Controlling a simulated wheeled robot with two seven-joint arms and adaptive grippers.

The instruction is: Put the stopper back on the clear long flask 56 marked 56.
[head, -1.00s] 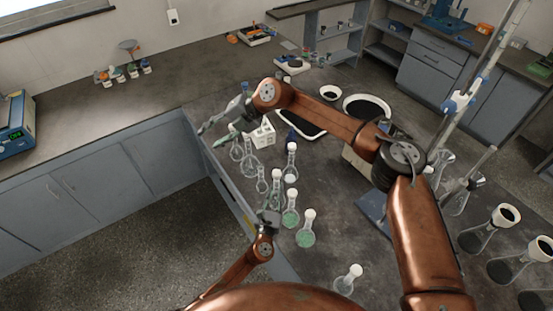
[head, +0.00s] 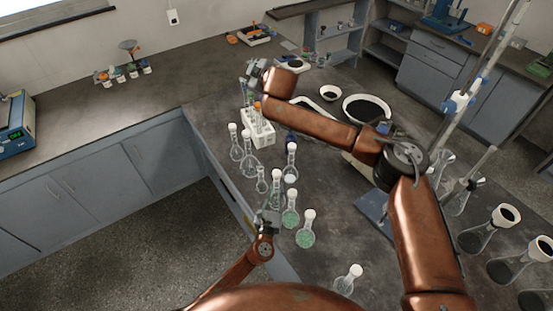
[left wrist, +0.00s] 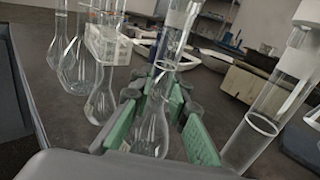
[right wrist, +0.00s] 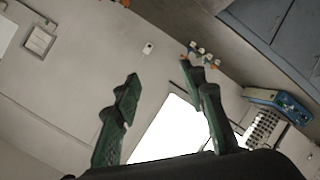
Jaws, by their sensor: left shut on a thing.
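My left gripper (head: 268,217) is shut on a clear long-necked flask (left wrist: 151,130), its green fingers around the bulb in the left wrist view. In the head view this seems to be the clear flask (head: 276,192) with a white top near the bench's front edge. I cannot read any number on it. A small clear flask (head: 262,180) just left of it shows no white stopper. I cannot pick out a loose stopper. My right gripper (head: 256,70) is raised beyond the rack; its fingers (right wrist: 165,110) are apart and empty, facing the wall.
Two white-stoppered clear flasks (head: 249,160) stand behind, near a white tube rack (head: 259,138). Flasks with green contents (head: 306,238) stand close on the right. A clear cylinder (left wrist: 262,118) is right of the fingers.

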